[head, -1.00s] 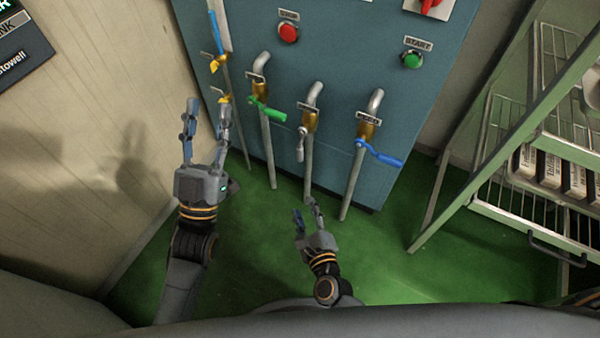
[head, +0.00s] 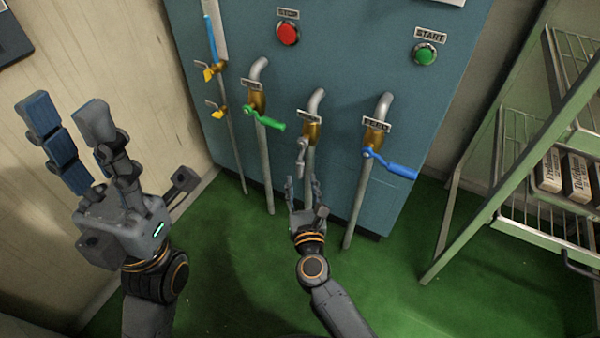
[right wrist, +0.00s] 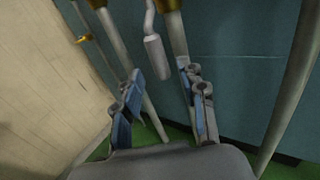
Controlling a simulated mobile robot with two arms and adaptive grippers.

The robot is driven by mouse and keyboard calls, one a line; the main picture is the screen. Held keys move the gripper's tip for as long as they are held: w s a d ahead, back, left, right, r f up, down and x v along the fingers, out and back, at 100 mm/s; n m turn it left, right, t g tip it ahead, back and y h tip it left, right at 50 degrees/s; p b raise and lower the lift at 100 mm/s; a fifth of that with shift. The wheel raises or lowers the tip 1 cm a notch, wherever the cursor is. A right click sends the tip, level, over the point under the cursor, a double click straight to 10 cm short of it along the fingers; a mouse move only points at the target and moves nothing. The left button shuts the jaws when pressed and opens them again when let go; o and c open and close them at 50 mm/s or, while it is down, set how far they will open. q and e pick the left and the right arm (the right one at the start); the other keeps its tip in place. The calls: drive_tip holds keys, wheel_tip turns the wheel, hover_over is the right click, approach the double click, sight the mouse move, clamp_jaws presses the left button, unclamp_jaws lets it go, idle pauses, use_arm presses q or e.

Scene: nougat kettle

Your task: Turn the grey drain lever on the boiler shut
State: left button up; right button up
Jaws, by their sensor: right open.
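The grey drain lever (head: 301,160) hangs downward from the brass valve on the middle pipe of the blue boiler (head: 330,65). Its cylindrical grey handle also shows in the right wrist view (right wrist: 156,58), near the top between my fingers and beyond their tips. My right gripper (head: 304,186) is open and empty, just below the lever, with its fingers pointing up toward it. I see no clear contact between them. My left gripper (head: 66,112) is open and empty, raised at the left in front of the pale wall.
A green lever (head: 265,119) is on the pipe to the left and a blue lever (head: 392,165) on the pipe to the right. Yellow taps (head: 209,74) sit further left. A metal rack (head: 500,190) stands at the right. The green floor (head: 235,290) in front is clear.

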sight(300, 174)
drive_tip(key=shift+w+b, duration=0.35)
drive_tip(key=shift+w, duration=2.05)
clamp_jaws()
